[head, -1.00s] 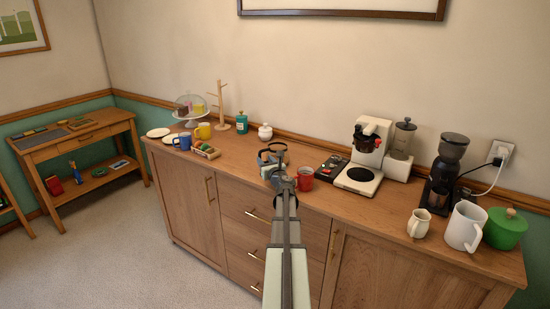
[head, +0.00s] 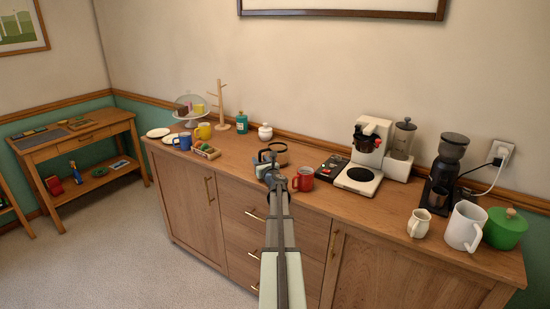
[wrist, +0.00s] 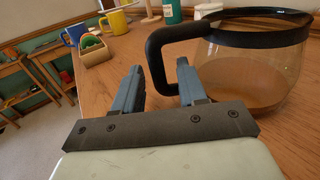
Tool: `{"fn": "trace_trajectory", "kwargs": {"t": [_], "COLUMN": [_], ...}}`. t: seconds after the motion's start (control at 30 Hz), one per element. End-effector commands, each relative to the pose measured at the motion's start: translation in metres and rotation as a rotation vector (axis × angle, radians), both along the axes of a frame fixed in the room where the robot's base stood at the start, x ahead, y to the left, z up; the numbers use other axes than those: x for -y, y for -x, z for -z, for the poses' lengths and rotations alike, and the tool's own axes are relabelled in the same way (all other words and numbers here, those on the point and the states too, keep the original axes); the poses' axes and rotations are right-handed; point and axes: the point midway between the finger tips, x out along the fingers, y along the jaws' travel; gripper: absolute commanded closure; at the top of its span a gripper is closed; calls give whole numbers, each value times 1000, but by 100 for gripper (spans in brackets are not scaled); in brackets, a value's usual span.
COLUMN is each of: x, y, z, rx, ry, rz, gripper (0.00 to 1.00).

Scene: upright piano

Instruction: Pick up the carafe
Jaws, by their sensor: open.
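The carafe (wrist: 255,72) is a glass pot with a black rim band and a black handle (wrist: 157,48), with brownish tint low down. It stands upright on the wooden sideboard; in the head view the carafe (head: 281,157) is partly behind my gripper (head: 268,164). In the wrist view my gripper (wrist: 158,76) is open, and the handle's lower end comes down between its two fingers. I cannot tell whether either finger touches the handle. The carafe's body is to the right of the fingers.
A red mug (head: 303,179) stands close to the right of my gripper. A coffee machine (head: 362,170) is further right. A box of colored items (head: 207,151) and a blue mug (head: 183,141) are to the left. The sideboard top (head: 235,150) is clear between.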

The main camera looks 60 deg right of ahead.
Motion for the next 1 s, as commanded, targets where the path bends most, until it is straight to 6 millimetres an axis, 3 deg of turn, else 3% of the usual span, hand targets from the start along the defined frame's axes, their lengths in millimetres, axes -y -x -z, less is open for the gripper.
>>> {"fn": "trace_trajectory", "kwargs": {"t": [0.33,0.73,1.0], "x": [4,4,4], "y": [-7,-7,-7], "z": [0,0,0], "rx": [0,0,0], "ry": [0,0,0], "rz": [0,0,0], "gripper": [60,98,100]}}
